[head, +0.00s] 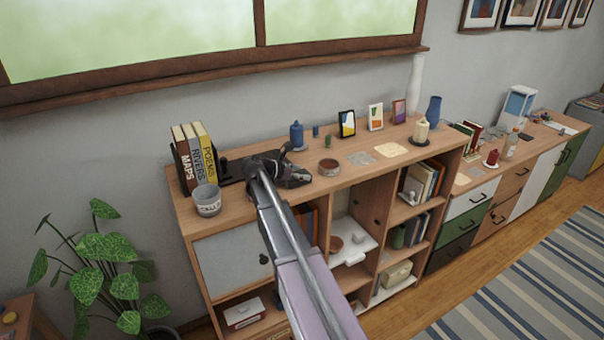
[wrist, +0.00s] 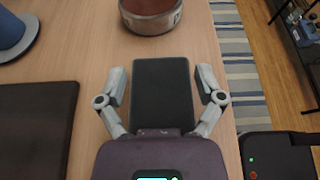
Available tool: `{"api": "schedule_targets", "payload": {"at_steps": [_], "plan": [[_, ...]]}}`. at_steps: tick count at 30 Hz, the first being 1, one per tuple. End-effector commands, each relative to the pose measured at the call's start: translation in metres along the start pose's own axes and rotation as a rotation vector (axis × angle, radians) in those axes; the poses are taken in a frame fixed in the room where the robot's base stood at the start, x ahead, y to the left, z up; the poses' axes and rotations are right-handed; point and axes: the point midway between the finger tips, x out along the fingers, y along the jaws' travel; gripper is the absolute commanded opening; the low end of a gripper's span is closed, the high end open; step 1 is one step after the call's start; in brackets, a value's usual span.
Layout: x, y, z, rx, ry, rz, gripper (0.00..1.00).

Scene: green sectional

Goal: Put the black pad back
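The black pad (wrist: 163,92) is a dark flat rectangle near the front edge of the wooden cabinet top, centred in the wrist view. My gripper (wrist: 163,84) has its two grey fingers spread, one on each side of the pad. Narrow gaps appear between the fingers and the pad's long edges. The pad's near end is hidden by the gripper body. In the head view my gripper (head: 296,178) is low over the cabinet top, and I cannot make out the pad apart from it.
A round metal-sided bowl (wrist: 151,14) stands just beyond the pad. A dark flat slab (wrist: 38,130) lies to the left, with a blue object (wrist: 14,38) farther up. Books (head: 194,155) and a grey cup (head: 207,200) stand left of my gripper.

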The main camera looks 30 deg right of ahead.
Motion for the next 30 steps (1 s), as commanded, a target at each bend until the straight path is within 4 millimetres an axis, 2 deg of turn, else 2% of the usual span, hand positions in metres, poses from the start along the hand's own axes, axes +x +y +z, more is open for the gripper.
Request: {"api": "schedule_targets", "payload": {"at_steps": [18, 23, 30], "plan": [[-0.002, 0.0, 0.004, 0.0, 0.0, 0.001, 1.0], [-0.017, 0.0, 0.004, -0.001, 0.0, 0.003, 1.0], [-0.052, 0.0, 0.006, 0.0, 0.0, 0.002, 1.0]]}}
